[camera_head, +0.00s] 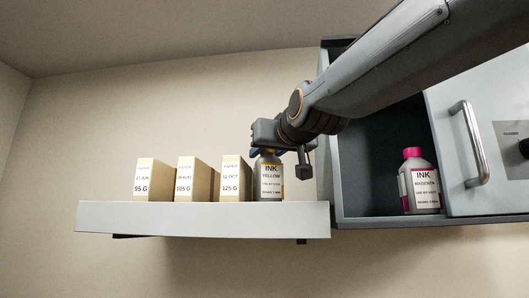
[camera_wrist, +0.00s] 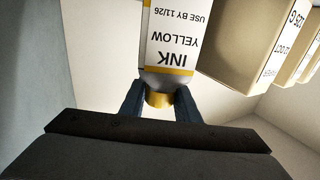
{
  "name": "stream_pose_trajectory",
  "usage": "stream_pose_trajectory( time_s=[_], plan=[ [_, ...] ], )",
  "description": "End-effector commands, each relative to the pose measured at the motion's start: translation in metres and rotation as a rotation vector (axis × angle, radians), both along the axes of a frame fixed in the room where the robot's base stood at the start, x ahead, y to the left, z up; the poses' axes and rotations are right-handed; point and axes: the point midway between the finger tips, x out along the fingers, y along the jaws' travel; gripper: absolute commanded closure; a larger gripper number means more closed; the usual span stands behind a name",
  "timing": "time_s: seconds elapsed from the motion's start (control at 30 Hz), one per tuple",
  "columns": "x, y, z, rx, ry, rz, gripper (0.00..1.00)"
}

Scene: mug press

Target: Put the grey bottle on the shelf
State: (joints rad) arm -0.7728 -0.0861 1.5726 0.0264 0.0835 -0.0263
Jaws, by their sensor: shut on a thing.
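A grey bottle labelled INK YELLOW (camera_head: 270,183) is upright at the right part of the white wall shelf (camera_head: 200,219), just right of the box marked 125 G. Its base meets the shelf's front edge in the head view, so I cannot tell whether it rests on the shelf. My gripper (camera_head: 268,154) is above the bottle and shut on its neck. In the wrist view, the two blue fingers (camera_wrist: 160,103) are on either side of the bottle's yellow cap (camera_wrist: 159,99). The bottle's label (camera_wrist: 176,38) appears upside down there.
Several tan paper boxes (camera_head: 151,178) stand on the shelf left of the bottle. To the right, an open cabinet (camera_head: 375,222) holds a magenta ink bottle (camera_head: 421,187). Its sliding or hinged door has a metal handle (camera_head: 471,143). A little shelf room shows right of the yellow bottle.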

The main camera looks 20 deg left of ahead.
Motion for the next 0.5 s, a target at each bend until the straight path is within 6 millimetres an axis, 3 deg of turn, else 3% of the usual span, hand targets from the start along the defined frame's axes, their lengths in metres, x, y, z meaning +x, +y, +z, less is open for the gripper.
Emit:
stream_pose_trajectory(
  time_s=[0.07, 0.1, 0.17, 0.5],
  plan=[
    [-0.0003, -0.0003, -0.0009, 0.001, -0.001, 0.0, 1.0],
    [0.0001, 0.0001, -0.0018, -0.001, 0.001, 0.0, 0.65],
    [0.0001, 0.0001, -0.0017, -0.001, 0.001, 0.0, 0.54],
    [0.0, 0.0001, 0.0002, 0.0, 0.0, 0.0, 0.52]
  ],
)
